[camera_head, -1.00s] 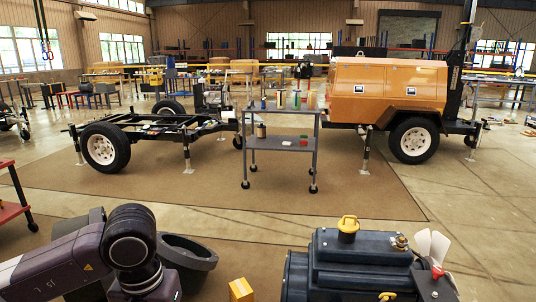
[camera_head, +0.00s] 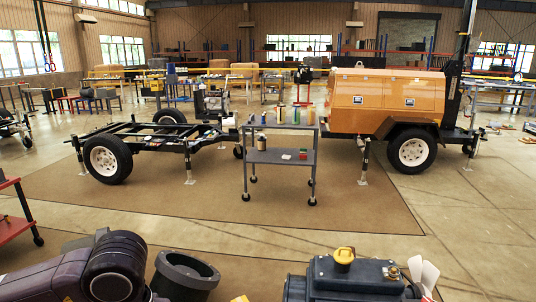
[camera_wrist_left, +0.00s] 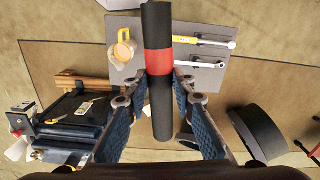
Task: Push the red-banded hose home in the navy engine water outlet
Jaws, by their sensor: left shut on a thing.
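The black hose with a red band (camera_wrist_left: 158,62) stands lengthwise in the middle of the left wrist view. My left gripper (camera_wrist_left: 158,100) is shut on it below the band, with a blue finger pad on each side. The navy engine (camera_head: 355,279) is at the lower right of the head view, cut by the bottom edge, and has a yellow cap on top. It also shows at the left of the wrist view (camera_wrist_left: 75,115). The hose looks apart from the engine. I cannot clearly make out the water outlet. My right gripper is out of view.
A dark round bin (camera_head: 186,275) stands at the lower left, beside my left arm. A grey board with tools (camera_wrist_left: 205,75) lies behind the hose in the wrist view. A grey cart (camera_head: 280,157) stands ahead on the brown mat, with open floor in front.

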